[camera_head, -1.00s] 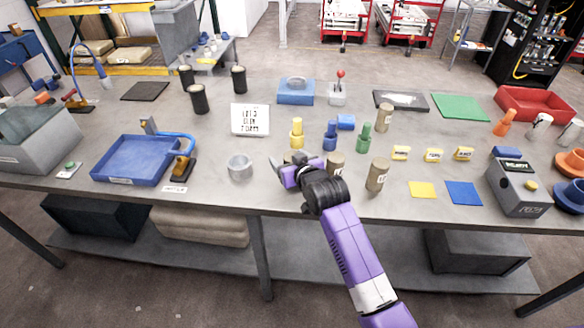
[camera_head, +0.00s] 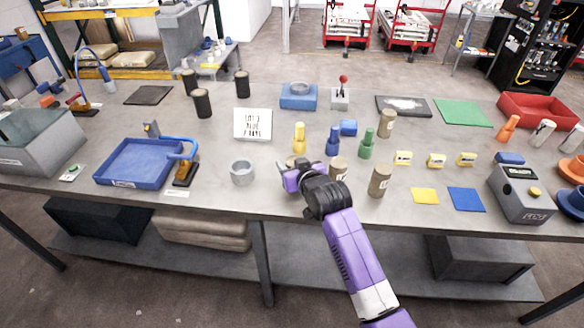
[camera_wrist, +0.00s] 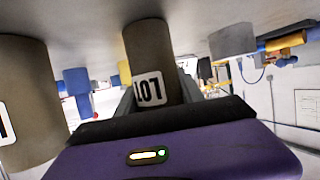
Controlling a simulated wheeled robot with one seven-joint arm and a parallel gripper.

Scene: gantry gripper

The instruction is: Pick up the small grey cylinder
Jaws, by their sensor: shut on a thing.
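A grey-brown cylinder (camera_wrist: 150,55) with a white "L01" label stands between my fingers in the wrist view, which shows the scene upside down. My gripper (camera_wrist: 155,98) is shut on it. I cannot tell whether its base is clear of the table. In the head view, my purple gripper (camera_head: 293,172) is low over the front of the table and mostly hides this cylinder. A similar cylinder (camera_head: 338,170) stands just right of the gripper; it also shows large at the left of the wrist view (camera_wrist: 30,95).
A hollow grey cup (camera_head: 242,173) stands left of my gripper. Yellow (camera_head: 299,140), blue (camera_head: 333,143) and green (camera_head: 367,145) pegs stand behind it. Another tan cylinder (camera_head: 380,182) is to the right. A blue tray (camera_head: 135,165) lies farther left.

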